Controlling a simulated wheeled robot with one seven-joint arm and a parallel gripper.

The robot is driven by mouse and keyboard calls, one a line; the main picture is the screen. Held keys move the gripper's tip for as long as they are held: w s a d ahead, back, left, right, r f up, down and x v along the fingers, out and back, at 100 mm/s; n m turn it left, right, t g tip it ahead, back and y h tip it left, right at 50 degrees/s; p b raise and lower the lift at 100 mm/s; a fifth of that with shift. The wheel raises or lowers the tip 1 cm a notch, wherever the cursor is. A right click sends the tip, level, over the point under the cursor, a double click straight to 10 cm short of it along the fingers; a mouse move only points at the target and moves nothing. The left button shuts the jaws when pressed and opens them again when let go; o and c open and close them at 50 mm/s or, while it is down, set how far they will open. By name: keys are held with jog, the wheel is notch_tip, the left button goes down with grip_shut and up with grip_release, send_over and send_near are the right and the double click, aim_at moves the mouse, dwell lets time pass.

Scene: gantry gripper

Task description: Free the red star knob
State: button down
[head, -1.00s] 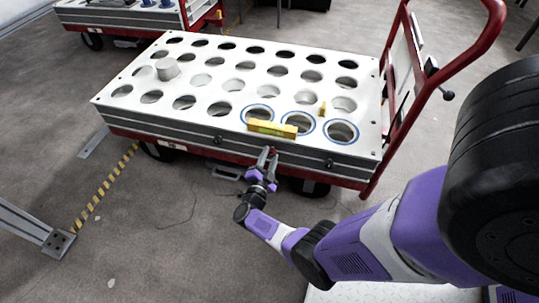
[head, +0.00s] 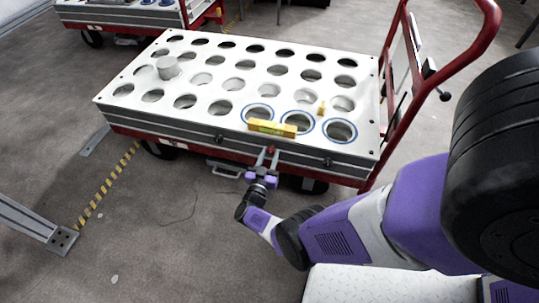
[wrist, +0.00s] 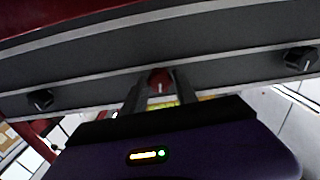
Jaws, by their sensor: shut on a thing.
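The red star knob (head: 271,150) is on the grey front side of the cart's tray, below the yellow level. My gripper (head: 268,154) reaches it from the front, with one finger on each side. In the wrist view the red knob (wrist: 160,80) shows between the fingertips of my gripper (wrist: 159,84), against the grey side panel. The gripper is shut on the knob. The fingers hide the knob's sides, so I cannot tell whether it is turned or loosened.
Black knobs (head: 327,162) (head: 219,138) sit on the same panel, either side of the red one. A yellow level (head: 272,128) lies on the white perforated top (head: 215,122). The red handle (head: 440,70) rises at right.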

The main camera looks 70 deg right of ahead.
jog(key=shift+n, duration=0.7)
jog(key=c, duration=1)
grip_release()
jog(key=shift+o, duration=0.2)
jog(key=shift+a, duration=0.1)
jog(key=a+p, duration=0.2)
jog(key=a, duration=0.5)
jog(key=shift+s+a, duration=0.3)
jog(key=shift+s, duration=0.05)
